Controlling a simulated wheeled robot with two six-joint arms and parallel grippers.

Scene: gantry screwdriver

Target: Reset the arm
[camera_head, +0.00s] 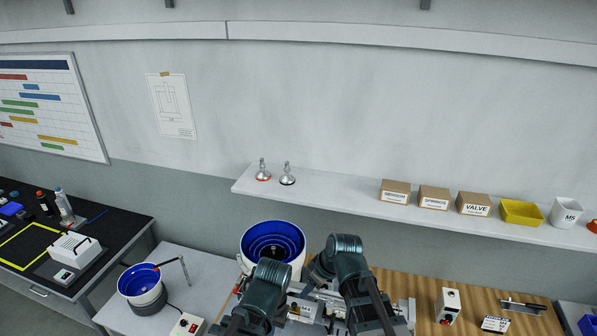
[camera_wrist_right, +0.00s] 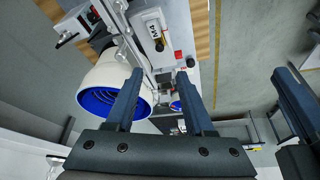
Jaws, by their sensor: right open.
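My right gripper (camera_wrist_right: 160,72) is open and empty in the right wrist view, its two dark blue fingers apart. Beyond its fingertips are a metal rail (camera_wrist_right: 122,32) and a white box with a small label (camera_wrist_right: 150,22). In the head view my two arms come in from the bottom, side by side, over the bench's metal fixture (camera_head: 328,296); the fingertips are hidden there. A dark blue finger-like part at the right edge of the wrist view may be my left gripper (camera_wrist_right: 296,105); its opening cannot be told.
A large white bowl with a blue inside (camera_head: 273,243) stands just behind my arms. A smaller blue bowl feeder (camera_head: 141,284) is on the left table. A wall shelf (camera_head: 335,203) holds boxes and a yellow bin (camera_head: 521,212). A switch box (camera_head: 448,305) stands on the wooden bench.

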